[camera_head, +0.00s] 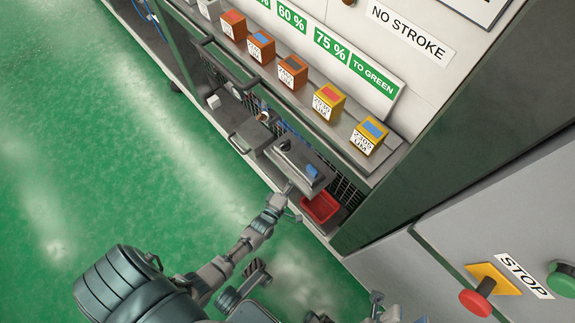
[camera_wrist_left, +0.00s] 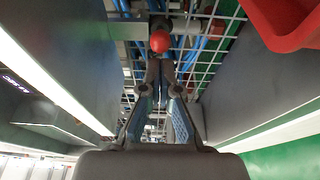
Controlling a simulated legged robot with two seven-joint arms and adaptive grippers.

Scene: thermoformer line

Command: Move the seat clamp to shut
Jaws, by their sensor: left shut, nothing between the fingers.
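My left gripper (camera_head: 291,188) reaches in from the left to the front edge of a grey box-like housing with a blue part on top (camera_head: 312,171). In the left wrist view, my left gripper (camera_wrist_left: 159,66) is shut and empty, its fingertips just below a round red knob (camera_wrist_left: 160,42). The knob sits at a grey bar and may belong to the seat clamp; I cannot tell whether the fingers touch it. The clamp is not clearly visible in the head view.
A red bin (camera_head: 320,208) stands right of the left gripper, also seen in the left wrist view (camera_wrist_left: 285,22). Wire mesh (camera_wrist_left: 207,38) with blue hoses lies behind the knob. Several labelled blocks line the shelf (camera_head: 330,130). Green floor (camera_head: 130,170) is open at left.

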